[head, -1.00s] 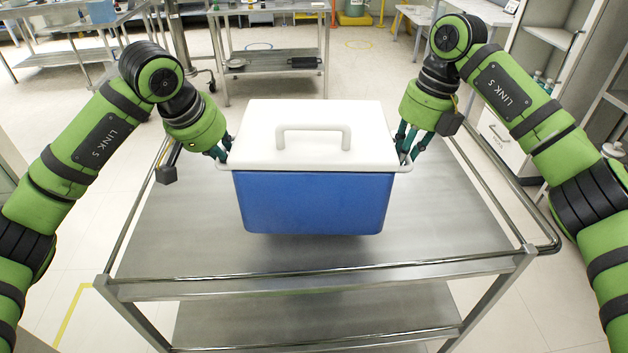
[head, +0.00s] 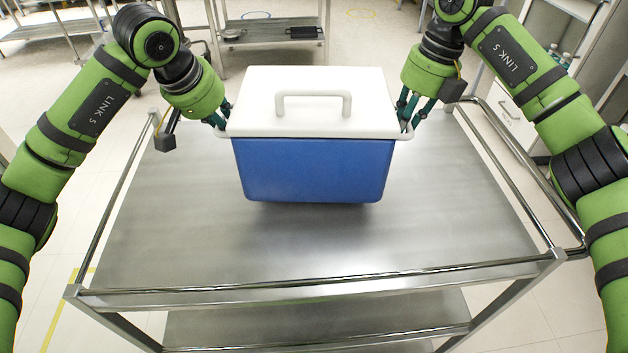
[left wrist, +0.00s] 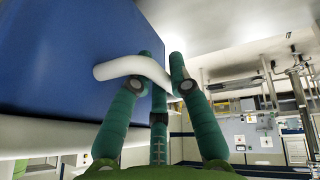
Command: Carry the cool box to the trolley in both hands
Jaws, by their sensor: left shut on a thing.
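The cool box (head: 313,168) is blue with a white lid and a white lid handle. It is level over the top shelf of the metal trolley (head: 180,240), with a dark shadow below it. A small gap under it seems to show, but I cannot be sure. My left gripper (head: 222,122) is shut on the white side handle (left wrist: 135,68) at the box's left; the left wrist view shows the fingers around it. My right gripper (head: 405,122) has its fingers at the right side handle, closed around it as far as I can see.
The trolley has a raised near rail (head: 320,283), side rails and a lower shelf (head: 320,325). Its top is bare around the box. A metal table (head: 270,45) stands behind, and a white cabinet (head: 508,115) stands at the right.

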